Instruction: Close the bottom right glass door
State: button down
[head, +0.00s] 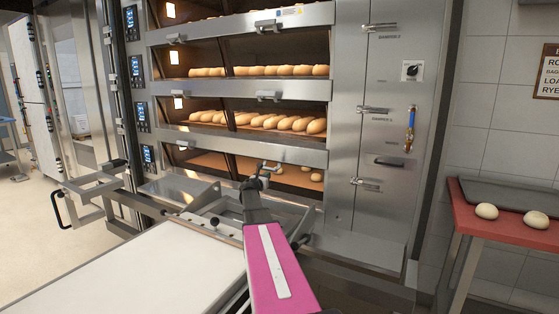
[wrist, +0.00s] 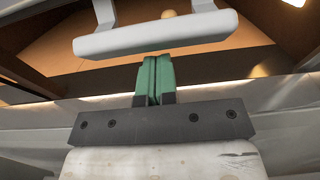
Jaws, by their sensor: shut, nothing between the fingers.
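The bottom deck of the oven shows low in the head view, with loaves (head: 315,177) visible inside on the right. The door's pale bar handle (wrist: 155,36) crosses the top of the wrist view on two posts, with the brown oven interior behind it. My gripper (head: 262,172) is in front of this bottom right opening. In the wrist view its green-padded fingers (wrist: 155,60) are together and empty, with the tips at the bar's lower edge. I cannot tell whether they touch it. The glass is hard to make out, and my arm hides part of the door, so its angle is unclear.
Decks above hold rows of loaves (head: 270,121), with handles (head: 268,95) on steel fronts. A white-topped surface (head: 150,270) lies at lower left, beside a metal frame (head: 90,190). A red table (head: 480,222) with dough stands at right. Pale floor (head: 30,220) is clear at far left.

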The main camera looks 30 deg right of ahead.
aim_at(266, 168)
jog(key=shift+r, duration=2.3)
jog(key=shift+w+d+r, duration=0.1)
jog(key=shift+d+r, duration=0.05)
jog(key=f+v, duration=0.1)
jog(key=v, duration=0.6)
jog(key=shift+s+a, duration=0.2)
jog(key=shift+a, duration=0.05)
jog(key=shift+f, duration=0.2)
